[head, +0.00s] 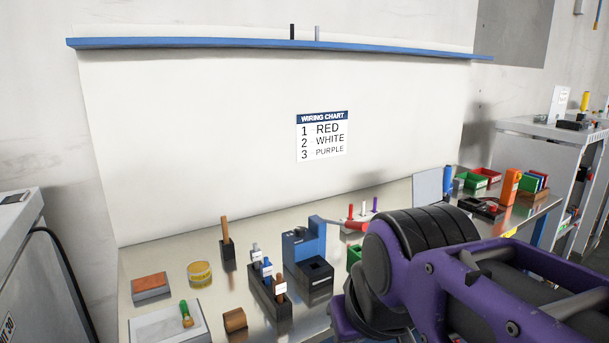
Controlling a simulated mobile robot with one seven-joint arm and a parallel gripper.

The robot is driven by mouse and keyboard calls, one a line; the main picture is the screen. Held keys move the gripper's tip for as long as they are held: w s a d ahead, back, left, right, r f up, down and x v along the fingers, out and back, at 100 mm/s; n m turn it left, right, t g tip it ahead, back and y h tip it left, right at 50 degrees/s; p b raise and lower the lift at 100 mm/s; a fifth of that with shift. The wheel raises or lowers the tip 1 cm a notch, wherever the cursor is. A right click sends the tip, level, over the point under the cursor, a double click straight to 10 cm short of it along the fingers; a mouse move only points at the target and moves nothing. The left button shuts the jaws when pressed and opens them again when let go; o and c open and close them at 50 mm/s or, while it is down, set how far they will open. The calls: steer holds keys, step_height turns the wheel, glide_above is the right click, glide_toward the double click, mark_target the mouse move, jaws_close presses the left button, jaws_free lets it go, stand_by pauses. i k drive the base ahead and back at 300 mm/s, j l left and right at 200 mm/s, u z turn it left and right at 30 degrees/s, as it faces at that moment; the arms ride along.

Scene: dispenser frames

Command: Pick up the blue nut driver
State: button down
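A black holder block (262,299) stands on the metal worktable, left of centre, with several upright drivers in it in a row. The middle one has a blue handle with a white label, and looks like the blue nut driver (266,265). A grey-handled driver (255,251) stands behind it and a brown-handled one (280,286) in front. The label writing is too small to read. My purple arm fills the lower right, to the right of the holder and apart from it. My gripper's fingers are not visible.
A blue and black device (308,250) stands close to the right of the holder. A brown upright handle in a black block (228,253) is behind left. Bins sit far right.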

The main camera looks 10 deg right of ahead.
mark_target(448, 169)
steer(key=k+l+z, duration=0.15)
steer(key=z, duration=0.15)
steer(key=k+l+z, duration=0.1)
steer(key=l+z, duration=0.55)
steer(key=i+l+u, duration=0.15)
steer(key=u, duration=0.3)
steer(key=i+l+u, duration=0.1)
steer(key=u, duration=0.35)
steer(key=i+l+u, duration=0.2)
steer(key=l, duration=0.25)
steer(key=l+u, duration=0.15)
steer(key=l, duration=0.25)
steer(key=i+l, duration=0.15)
steer(key=l, duration=0.25)
steer(key=i+l+u, duration=0.1)
steer(key=l, duration=0.3)
steer(key=i+l, duration=0.1)
steer(key=l, duration=0.3)
steer(key=i+l+u, duration=0.1)
steer(key=l, duration=0.35)
steer(key=i+l, duration=0.1)
steer(key=l, duration=0.3)
steer(key=i+l, duration=0.1)
steer(key=l, duration=0.3)
steer(key=i+u, duration=0.05)
